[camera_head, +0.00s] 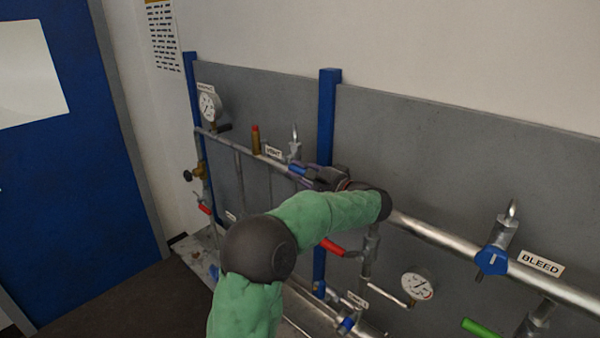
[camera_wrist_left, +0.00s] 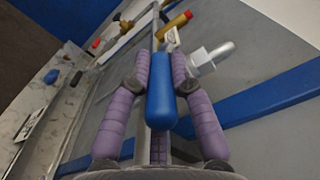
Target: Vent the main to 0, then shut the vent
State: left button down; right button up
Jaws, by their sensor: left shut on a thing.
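My left gripper (camera_head: 318,177) is at the pipe in the middle of the head view, beside the VENT label (camera_head: 273,152). Its purple fingers, seen in the left wrist view (camera_wrist_left: 160,65), are shut on a blue lever handle (camera_wrist_left: 161,102), which lies lengthwise between them. The handle's tip shows in the head view (camera_head: 297,170). A silver vent outlet (camera_head: 295,143) stands above the pipe by the label. The round gauge (camera_head: 209,106) at the pipe's left end has a needle too small to read. My right gripper is not in view.
The silver main pipe (camera_head: 440,236) runs along grey panels with blue posts (camera_head: 328,110). A blue BLEED knob (camera_head: 491,260), a lower gauge (camera_head: 417,286), a red lever (camera_head: 331,247) and a green handle (camera_head: 481,327) lie right and below. A blue door (camera_head: 75,190) is at left.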

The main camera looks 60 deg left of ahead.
pick_arm(q)
jog(key=c, duration=1.1)
grip_release()
jog(key=shift+f, duration=0.3)
jog(key=shift+r, duration=0.1)
jog(key=v, duration=1.2)
